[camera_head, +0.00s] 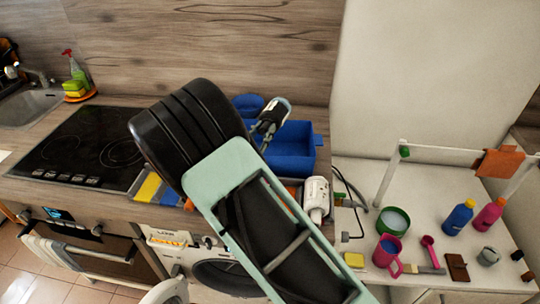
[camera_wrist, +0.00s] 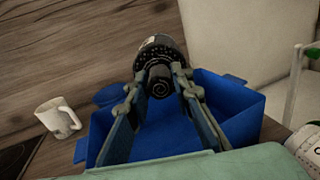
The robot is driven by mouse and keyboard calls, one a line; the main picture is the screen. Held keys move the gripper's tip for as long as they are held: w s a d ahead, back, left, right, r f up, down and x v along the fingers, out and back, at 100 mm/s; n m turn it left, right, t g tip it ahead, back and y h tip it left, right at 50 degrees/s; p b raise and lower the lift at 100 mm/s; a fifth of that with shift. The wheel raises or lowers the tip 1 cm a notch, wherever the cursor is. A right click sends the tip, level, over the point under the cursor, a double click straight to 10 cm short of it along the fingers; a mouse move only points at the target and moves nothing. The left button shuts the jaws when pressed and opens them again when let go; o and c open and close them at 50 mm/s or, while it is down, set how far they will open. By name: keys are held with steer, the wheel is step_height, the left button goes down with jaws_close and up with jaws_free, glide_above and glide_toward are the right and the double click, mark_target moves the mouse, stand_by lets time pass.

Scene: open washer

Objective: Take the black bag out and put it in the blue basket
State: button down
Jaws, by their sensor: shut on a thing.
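The black bag (camera_wrist: 160,72) shows in the wrist view as a dark, speckled, rolled bundle with a spiral end. My gripper (camera_wrist: 160,88) has its two fingers on either side of the bundle and is shut on it. In the head view the dark bundle (camera_head: 277,108) and my gripper (camera_head: 267,127) show just past my arm, in front of the blue basket's back left part. The blue basket (camera_head: 307,157) stands on the counter, partly hidden by my arm. Its wall also shows in the wrist view (camera_wrist: 243,128), below and around my fingers. The bundle's height above the basket is unclear.
A white mug (camera_wrist: 58,117) stands left of the basket in the wrist view. A black hob (camera_head: 85,148) lies left on the counter. The washer (camera_head: 228,278) is below, its door (camera_head: 165,292) open. A white table (camera_head: 440,225) at right holds bottles and cups.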

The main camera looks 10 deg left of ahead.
step_height(320, 180, down, 3)
steer(key=shift+r+b, duration=0.1)
steer(key=shift+b, duration=0.5)
steer(key=c, duration=1.8)
jaws_free()
steer(key=shift+o, duration=0.9)
steer(key=v, duration=1.2)
